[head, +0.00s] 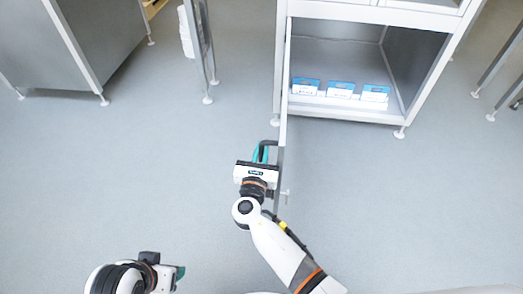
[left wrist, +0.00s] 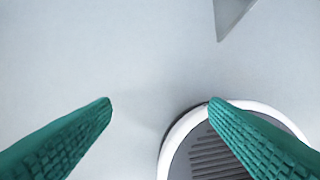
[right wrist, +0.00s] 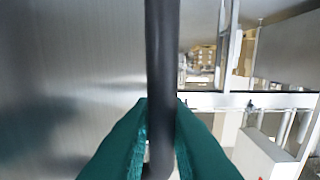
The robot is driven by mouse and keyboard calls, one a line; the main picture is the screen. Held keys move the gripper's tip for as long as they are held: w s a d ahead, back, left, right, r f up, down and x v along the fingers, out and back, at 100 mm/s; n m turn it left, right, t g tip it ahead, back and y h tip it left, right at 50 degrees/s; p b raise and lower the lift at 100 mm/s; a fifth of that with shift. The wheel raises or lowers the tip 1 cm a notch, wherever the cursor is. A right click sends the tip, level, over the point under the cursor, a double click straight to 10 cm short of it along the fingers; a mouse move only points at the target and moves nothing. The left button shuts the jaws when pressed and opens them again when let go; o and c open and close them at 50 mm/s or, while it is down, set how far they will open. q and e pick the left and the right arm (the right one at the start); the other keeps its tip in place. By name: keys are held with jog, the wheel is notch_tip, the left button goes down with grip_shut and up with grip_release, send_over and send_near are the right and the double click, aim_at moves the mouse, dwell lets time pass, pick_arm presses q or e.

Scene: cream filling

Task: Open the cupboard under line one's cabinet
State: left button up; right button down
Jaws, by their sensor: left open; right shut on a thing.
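The cupboard (head: 345,52) under the cabinet stands open at the upper right of the head view. Its door (head: 283,125) is swung out towards me and shows almost edge-on. My right gripper (head: 262,152) is at the door's dark handle (head: 270,143). In the right wrist view the green fingers close around the dark vertical handle bar (right wrist: 162,50), beside the grey metal door panel (right wrist: 70,80). My left gripper (head: 178,273) is low at the left, away from the cupboard. In the left wrist view its fingers (left wrist: 160,102) are apart with nothing between them.
Three blue-and-white boxes (head: 340,90) stand in a row inside the cupboard. A steel cabinet (head: 35,50) stands at the upper left and a narrow rack (head: 203,45) beside it. The grey floor (head: 130,160) left of the door is clear.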

jog(key=c, duration=1.5)
grip_release()
jog(key=shift+w+d, duration=0.1)
jog(key=p+v, duration=0.1)
jog(key=v, duration=1.1)
jog(key=shift+p, duration=0.4)
